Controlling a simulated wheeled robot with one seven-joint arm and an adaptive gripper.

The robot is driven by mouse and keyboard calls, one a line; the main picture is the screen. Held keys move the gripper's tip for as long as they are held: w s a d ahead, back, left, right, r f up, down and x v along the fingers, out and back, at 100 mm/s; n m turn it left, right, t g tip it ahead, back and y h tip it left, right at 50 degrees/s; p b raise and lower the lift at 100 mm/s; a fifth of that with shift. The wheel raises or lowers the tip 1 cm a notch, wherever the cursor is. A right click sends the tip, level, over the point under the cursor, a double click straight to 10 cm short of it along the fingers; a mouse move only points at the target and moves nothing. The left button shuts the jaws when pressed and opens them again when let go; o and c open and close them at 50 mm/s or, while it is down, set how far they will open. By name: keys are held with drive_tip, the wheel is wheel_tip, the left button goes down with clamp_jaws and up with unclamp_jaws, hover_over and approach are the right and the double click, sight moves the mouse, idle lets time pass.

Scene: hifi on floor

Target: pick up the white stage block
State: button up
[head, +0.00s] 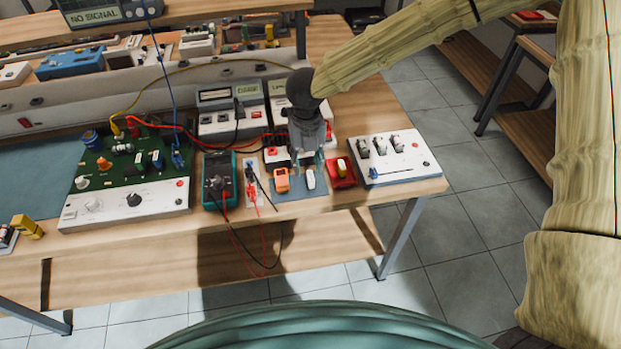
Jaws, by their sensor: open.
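A small white block (310,179), which looks like the white stage block, stands on a blue-grey mat (291,196) near the front edge of the workbench. My gripper (307,159) comes down from above, just behind the white block in the picture. Its jaws are open, with thin fingers pointing down and no object seen between them. I cannot tell the exact height of the fingertips over the mat. An orange block (282,181) sits on the same mat, close to the left of the white block.
A red block (341,173) and a white switch panel (394,161) stand to the right. A teal multimeter (219,180) with red and black leads is on the left, beside a green circuit board (118,163). Instruments (228,108) stand behind. Loose leads hang over the bench's front edge.

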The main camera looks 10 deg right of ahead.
sight(311, 176)
drive_tip(key=shift+s+d+f+p, duration=0.15)
drive_tip(key=shift+f+p, duration=0.15)
drive_tip(key=shift+f, duration=0.7)
drive_tip(key=shift+w+d+f+p, duration=0.1)
drive_tip(key=shift+f+p, duration=0.2)
drive_tip(key=shift+f, duration=0.75)
drive_tip(key=shift+s+d+f+p, duration=0.15)
drive_tip(key=shift+f+p, duration=0.15)
drive_tip(key=shift+f, duration=0.7)
drive_tip(key=shift+w, duration=0.1)
clamp_jaws()
